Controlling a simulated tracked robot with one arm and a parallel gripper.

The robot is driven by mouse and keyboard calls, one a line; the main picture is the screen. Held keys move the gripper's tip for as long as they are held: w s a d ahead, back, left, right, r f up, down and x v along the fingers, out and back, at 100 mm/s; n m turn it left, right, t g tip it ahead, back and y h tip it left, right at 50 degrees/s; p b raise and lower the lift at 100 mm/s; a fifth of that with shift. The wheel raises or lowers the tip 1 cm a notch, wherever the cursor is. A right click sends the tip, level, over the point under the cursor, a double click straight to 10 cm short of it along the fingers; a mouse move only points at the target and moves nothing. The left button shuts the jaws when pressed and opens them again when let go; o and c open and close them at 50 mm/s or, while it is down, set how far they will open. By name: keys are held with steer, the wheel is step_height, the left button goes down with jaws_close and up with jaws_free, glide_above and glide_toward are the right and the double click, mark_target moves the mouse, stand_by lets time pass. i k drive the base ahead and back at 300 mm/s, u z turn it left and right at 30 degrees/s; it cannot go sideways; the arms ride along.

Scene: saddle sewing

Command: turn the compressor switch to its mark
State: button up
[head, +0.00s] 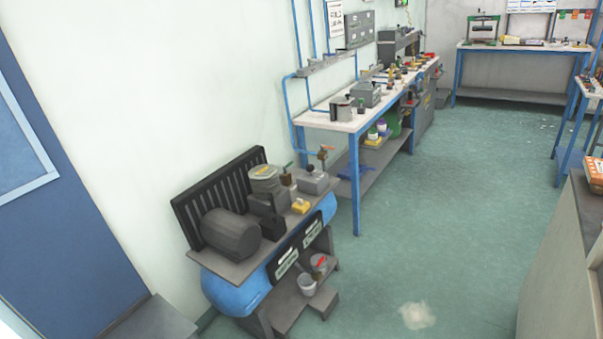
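The compressor stands against the left wall. It has a blue tank (222,293), a grey top plate (232,268) and a dark grey motor (231,235). Behind the motor is a black ribbed panel (190,212). A round grey-green part (265,179) and a small grey box (313,183) with a dark knob sit on the plate. A yellow piece (300,206) lies near its front edge. I cannot tell which part is the switch, and its mark is too small to make out. My gripper is not in view.
A cabinet (562,262) stands at right. The green floor between is open, with a pale patch (416,315).

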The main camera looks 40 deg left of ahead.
mark_target(310, 168)
steer(key=u, duration=0.1)
steer(key=i, duration=0.6)
steer(key=u, duration=0.45)
steer(key=i, duration=0.95)
steer(key=u, duration=1.05)
steer(key=i, duration=0.55)
steer(key=z, duration=0.85)
steer(key=i, duration=1.1)
steer(key=z, duration=0.45)
steer(key=i, duration=0.45)
steer(key=z, duration=0.15)
